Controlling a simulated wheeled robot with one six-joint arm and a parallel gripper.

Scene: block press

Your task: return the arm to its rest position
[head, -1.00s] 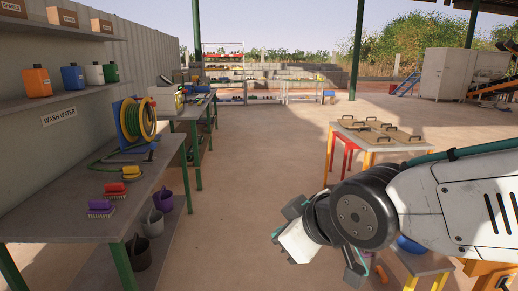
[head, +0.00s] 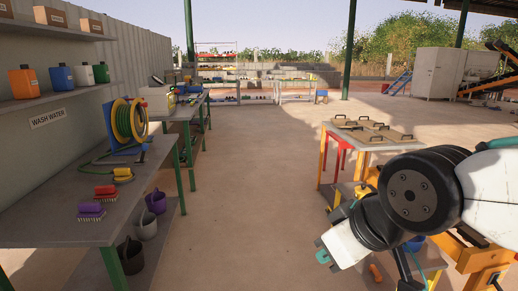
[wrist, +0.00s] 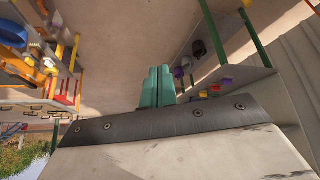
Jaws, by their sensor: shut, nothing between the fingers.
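My gripper (wrist: 158,86) shows in the wrist view as two teal fingers pressed together with nothing between them. In the head view my gripper (head: 322,256) hangs at the lower right, its tip pointing left and down over the open floor. My arm comes in from the right edge, bent at a dark round joint. The gripper is in the air and touches nothing that I can see.
A wash bench (head: 60,216) with brushes and a hose reel (head: 129,122) runs along the left. Buckets (head: 131,256) stand under it. A table (head: 340,143) with tan handled boards is behind my arm. An orange frame (head: 478,258) stands at lower right. The middle floor is clear.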

